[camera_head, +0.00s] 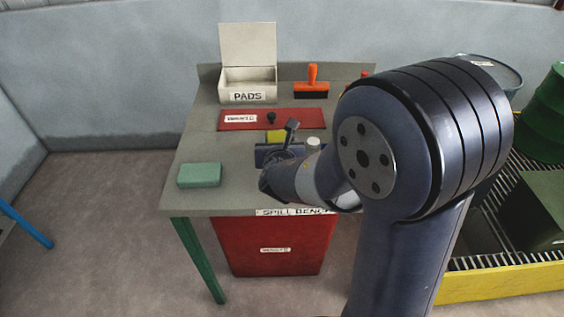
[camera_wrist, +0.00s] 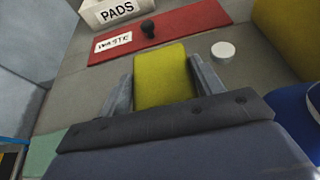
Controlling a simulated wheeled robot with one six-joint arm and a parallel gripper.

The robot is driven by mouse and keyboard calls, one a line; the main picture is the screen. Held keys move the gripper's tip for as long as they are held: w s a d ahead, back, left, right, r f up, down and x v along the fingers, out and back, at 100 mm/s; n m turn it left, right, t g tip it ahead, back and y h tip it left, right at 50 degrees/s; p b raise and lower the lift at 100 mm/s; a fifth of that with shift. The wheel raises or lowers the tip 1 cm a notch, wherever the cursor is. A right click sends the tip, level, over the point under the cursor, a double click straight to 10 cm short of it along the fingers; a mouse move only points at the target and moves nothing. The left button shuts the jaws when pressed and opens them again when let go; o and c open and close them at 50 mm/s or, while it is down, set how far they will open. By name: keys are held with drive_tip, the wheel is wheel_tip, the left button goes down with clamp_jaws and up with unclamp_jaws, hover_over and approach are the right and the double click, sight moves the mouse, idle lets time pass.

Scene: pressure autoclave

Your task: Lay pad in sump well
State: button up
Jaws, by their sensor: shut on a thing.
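A yellow pad (camera_head: 276,135) is between the fingers of my gripper (camera_head: 280,139) over the spill bench. In the wrist view the pad (camera_wrist: 165,75) stands out past the fingers, with one finger of my gripper (camera_wrist: 163,85) on each side. My gripper is shut on it. I cannot tell whether the pad still touches the bench top. A green block-like pad (camera_head: 199,175) lies at the bench's front left. No sump well can be made out; a yellow-edged pallet with a grating (camera_head: 510,280) stands on the floor at right, partly hidden by my arm.
An open PADS box (camera_head: 248,96) stands at the bench's back left. A red WASTE lid (camera_head: 245,119) with a black knob lies before it. An orange-handled brush (camera_head: 312,84) is behind, and a white cap (camera_wrist: 223,50) beside the pad. A green drum (camera_head: 543,115) stands at right.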

drive_tip(key=shift+f+b, duration=0.55)
drive_tip(key=shift+f, duration=1.7)
drive_tip(key=shift+f, duration=0.15)
drive_tip(key=o, duration=1)
